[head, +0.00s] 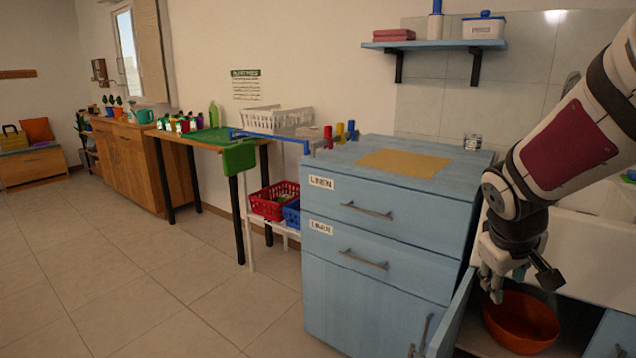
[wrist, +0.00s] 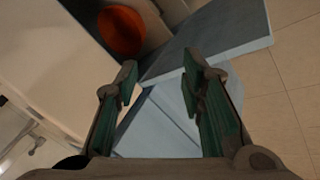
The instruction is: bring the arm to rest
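My gripper (head: 497,285) hangs from my arm at the right of the head view, pointing down near the open cupboard under the sink. In the wrist view my gripper (wrist: 161,85) shows two fingers with green inner pads, spread apart with nothing between them. An orange bowl (head: 522,322) sits inside the cupboard, below and right of the gripper in the head view. The bowl also shows at the top of the wrist view (wrist: 121,32), beyond the fingertips and apart from them.
A blue cabinet door (head: 452,318) stands open close to my gripper. The blue drawer cabinet (head: 375,240) is left of it, with a tan mat (head: 404,163) on top. The white sink (head: 570,255) is behind my arm. The tiled floor at the left is clear.

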